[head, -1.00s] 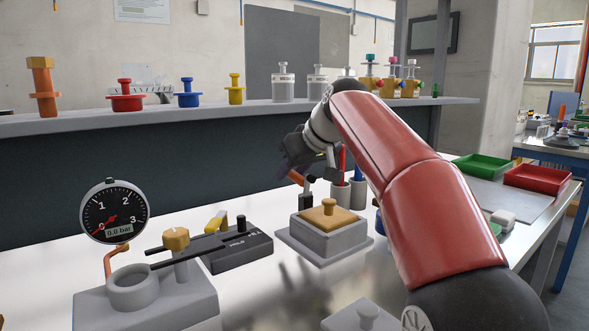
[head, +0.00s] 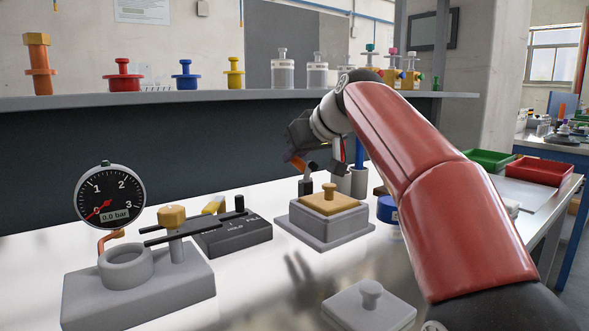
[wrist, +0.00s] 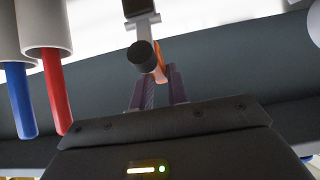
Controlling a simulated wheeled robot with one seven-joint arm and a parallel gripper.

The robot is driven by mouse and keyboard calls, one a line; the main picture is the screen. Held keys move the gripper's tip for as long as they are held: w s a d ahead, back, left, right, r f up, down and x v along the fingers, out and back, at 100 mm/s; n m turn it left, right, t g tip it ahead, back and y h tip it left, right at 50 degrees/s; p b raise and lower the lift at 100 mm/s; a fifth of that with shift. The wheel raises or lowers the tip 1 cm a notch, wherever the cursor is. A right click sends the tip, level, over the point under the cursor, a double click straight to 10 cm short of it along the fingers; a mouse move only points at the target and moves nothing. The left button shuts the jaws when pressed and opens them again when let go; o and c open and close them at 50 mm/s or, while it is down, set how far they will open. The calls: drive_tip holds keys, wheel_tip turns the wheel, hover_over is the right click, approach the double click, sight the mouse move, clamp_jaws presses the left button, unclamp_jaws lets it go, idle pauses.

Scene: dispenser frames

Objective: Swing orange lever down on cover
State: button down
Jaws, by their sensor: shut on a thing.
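The orange lever (head: 297,162) shows as a short orange piece below my gripper (head: 303,150), behind the left side of the grey box (head: 325,237). In the wrist view the dark purple fingers (wrist: 159,88) are closed around the orange lever (wrist: 161,66), with a black round-ended knob (wrist: 142,57) just in front of it. The tan cover (head: 338,202) with its small knob lies on top of the grey box. The lever's pivot and part of its length are hidden.
Grey holders with a red and a blue rod stand close to my gripper; the red rod (wrist: 55,90) and blue rod (wrist: 20,100) show in the wrist view. A blue jar (head: 388,210) stands right of the box. A gauge fixture (head: 140,285) is at left.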

drive_tip(key=t+b, duration=0.1)
drive_tip(key=b, duration=0.1)
drive_tip(key=s+t+y+b, duration=0.1)
drive_tip(key=b, duration=0.2)
drive_tip(key=shift+d+f+b, duration=0.1)
drive_tip(key=shift+d+b, duration=0.25)
drive_tip(key=shift+s+d+r+t+y+b, duration=0.25)
drive_tip(key=shift+t+y+b, duration=0.35)
drive_tip(key=shift+b, duration=0.6)
drive_tip(key=shift+s+r, duration=0.1)
drive_tip(key=shift+r, duration=0.1)
drive_tip(key=c, duration=1.4)
unclamp_jaws()
drive_tip(key=shift+o, duration=0.2)
drive_tip(key=shift+b+v, duration=0.5)
drive_tip(key=shift+v, duration=3.4)
